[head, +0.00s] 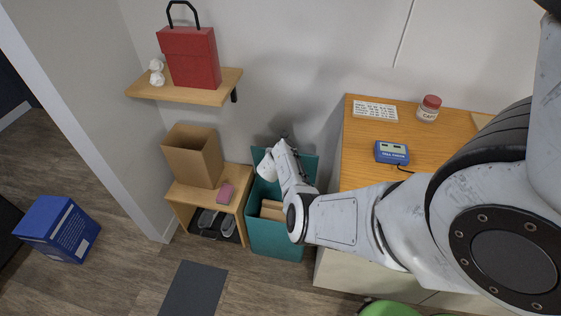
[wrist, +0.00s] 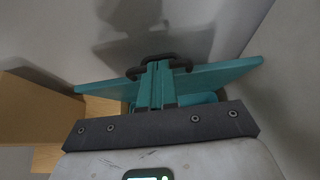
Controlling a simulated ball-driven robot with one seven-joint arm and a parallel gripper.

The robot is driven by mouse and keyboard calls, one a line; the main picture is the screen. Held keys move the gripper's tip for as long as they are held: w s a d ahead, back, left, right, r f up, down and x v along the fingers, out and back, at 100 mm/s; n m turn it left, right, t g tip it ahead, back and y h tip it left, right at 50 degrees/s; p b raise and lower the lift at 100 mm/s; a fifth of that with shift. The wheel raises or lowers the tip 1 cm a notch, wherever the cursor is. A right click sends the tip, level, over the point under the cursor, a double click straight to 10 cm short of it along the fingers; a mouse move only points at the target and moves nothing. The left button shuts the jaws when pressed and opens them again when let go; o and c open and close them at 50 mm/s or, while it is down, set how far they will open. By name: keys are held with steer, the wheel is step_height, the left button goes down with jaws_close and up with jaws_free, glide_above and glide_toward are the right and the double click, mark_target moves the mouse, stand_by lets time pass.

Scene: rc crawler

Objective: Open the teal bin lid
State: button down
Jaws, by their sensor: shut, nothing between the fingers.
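The teal bin (head: 275,239) stands on the floor between a low shelf and the desk, with brown boxes visible inside. Its teal lid (head: 309,165) is raised and stands up at the back near the wall, so the bin is open. In the wrist view the lid (wrist: 222,76) spans behind my fingers, with a dark handle (wrist: 178,62) at its middle. My gripper (wrist: 156,67) is shut with nothing held, its tips at the handle; I cannot tell whether they touch it. In the head view my wrist partly hides the lid.
A low wooden shelf (head: 238,188) with an open cardboard box (head: 193,160) and a pink block (head: 225,194) stands left of the bin. The wooden desk (head: 361,135) is close on the right. A wall shelf (head: 205,94) bears a red box (head: 190,58).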

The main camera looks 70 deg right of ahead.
steer(key=d+r+b, duration=0.1)
steer(key=d+b, duration=0.1)
steer(key=d, duration=0.4)
steer(key=shift+w+d, duration=0.35)
steer(key=shift+w, duration=0.05)
steer(key=shift+r, duration=0.1)
